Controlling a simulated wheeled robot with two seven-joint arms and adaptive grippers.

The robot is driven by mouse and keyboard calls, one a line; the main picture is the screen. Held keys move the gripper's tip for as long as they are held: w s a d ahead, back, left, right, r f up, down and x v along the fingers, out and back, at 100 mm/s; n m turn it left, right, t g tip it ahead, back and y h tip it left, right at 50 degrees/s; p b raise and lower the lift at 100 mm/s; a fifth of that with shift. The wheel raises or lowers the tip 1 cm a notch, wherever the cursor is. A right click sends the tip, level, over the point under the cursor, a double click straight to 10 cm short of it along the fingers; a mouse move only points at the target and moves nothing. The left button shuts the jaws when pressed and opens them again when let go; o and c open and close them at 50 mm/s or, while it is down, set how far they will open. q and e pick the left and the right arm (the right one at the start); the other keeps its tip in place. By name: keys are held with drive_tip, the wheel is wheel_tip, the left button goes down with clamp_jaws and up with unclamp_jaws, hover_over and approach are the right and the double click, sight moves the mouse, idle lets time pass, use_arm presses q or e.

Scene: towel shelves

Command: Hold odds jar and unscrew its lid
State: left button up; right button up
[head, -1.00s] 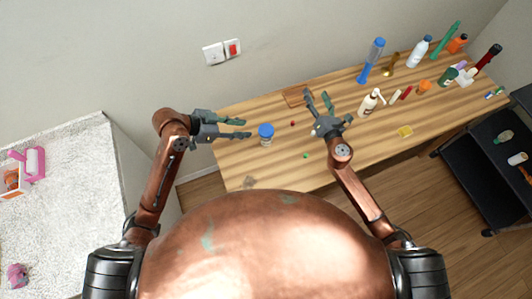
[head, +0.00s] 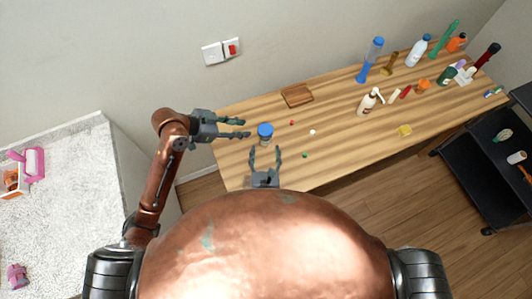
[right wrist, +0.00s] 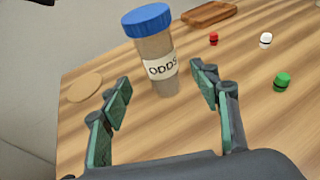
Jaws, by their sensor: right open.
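The odds jar (head: 265,141) stands upright on the wooden table, with its blue lid (head: 265,129) on. In the right wrist view the jar (right wrist: 163,67) shows an "ODDS" label and brownish contents under the blue lid (right wrist: 147,19). My left gripper (head: 247,128) is open and empty, just left of the jar, its fingers pointing at it. My right gripper (head: 265,150) is open and empty on the near side of the jar. In the right wrist view its fingers (right wrist: 160,82) are spread, with the jar beyond and between them.
Red, white and green small pieces (right wrist: 282,82) lie right of the jar. A round flat disc (right wrist: 85,87) lies left of it. A brown wooden board (head: 297,95) is behind. Several bottles, including a white pump bottle (head: 369,102), stand farther right. A black cart (head: 480,170) is beyond.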

sight(265, 144)
drive_tip(key=x, duration=0.7)
drive_tip(key=shift+w+f, duration=0.1)
drive_tip(key=shift+c, duration=0.4)
